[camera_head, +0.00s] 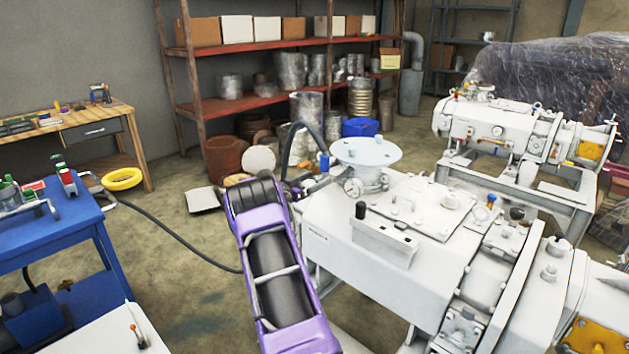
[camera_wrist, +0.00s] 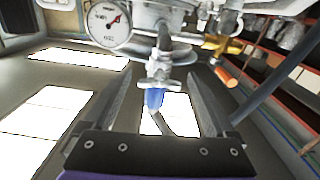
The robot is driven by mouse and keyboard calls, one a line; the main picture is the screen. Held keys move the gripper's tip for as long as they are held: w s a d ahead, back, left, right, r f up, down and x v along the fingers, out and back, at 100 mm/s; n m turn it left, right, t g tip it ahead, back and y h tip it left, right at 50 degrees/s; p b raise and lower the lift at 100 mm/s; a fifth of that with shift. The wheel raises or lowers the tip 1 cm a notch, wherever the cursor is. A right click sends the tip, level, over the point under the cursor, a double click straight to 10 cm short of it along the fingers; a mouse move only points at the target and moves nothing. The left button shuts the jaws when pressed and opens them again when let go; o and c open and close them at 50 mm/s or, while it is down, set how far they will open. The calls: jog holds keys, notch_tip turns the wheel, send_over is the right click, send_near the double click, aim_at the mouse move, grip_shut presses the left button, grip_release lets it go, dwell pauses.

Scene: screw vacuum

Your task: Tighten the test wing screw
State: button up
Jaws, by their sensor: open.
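In the wrist view, a small silver wing-shaped fitting (camera_wrist: 160,70), likely the test wing screw, sits on the pipework at the middle. A blue tip (camera_wrist: 153,98) shows just beneath it. My gripper (camera_wrist: 161,78) is open, with one dark finger on each side of this fitting and visible gaps on both sides. I see nothing held. In the head view, my purple arm reaches to the pipework left of the white vacuum machine (camera_head: 345,245). My fingertips and the screw cannot be made out there. A blue-tipped fitting (camera_head: 324,163) shows near the flange.
A round gauge (camera_wrist: 110,22) is close at upper left in the wrist view; it also shows in the head view (camera_head: 353,187). A yellow handle (camera_wrist: 222,44) and an orange bar (camera_wrist: 228,76) are to the right. A round flange (camera_head: 366,152) tops the machine. A blue cart (camera_head: 50,232) stands left.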

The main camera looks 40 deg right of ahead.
jog(key=c, duration=1.4)
jog(key=shift+f+m+b, duration=0.15)
jog(key=shift+m+b, duration=0.15)
jog(key=shift+b, duration=0.3)
jog(key=m+b, duration=0.1)
jog(key=b, duration=0.1)
jog(key=shift+f+m+b, duration=0.1)
jog(key=shift+m+b, duration=0.25)
jog(key=shift+m, duration=0.05)
jog(key=m+b, duration=0.4)
jog(key=shift+r, duration=0.2)
jog(key=o, duration=1.4)
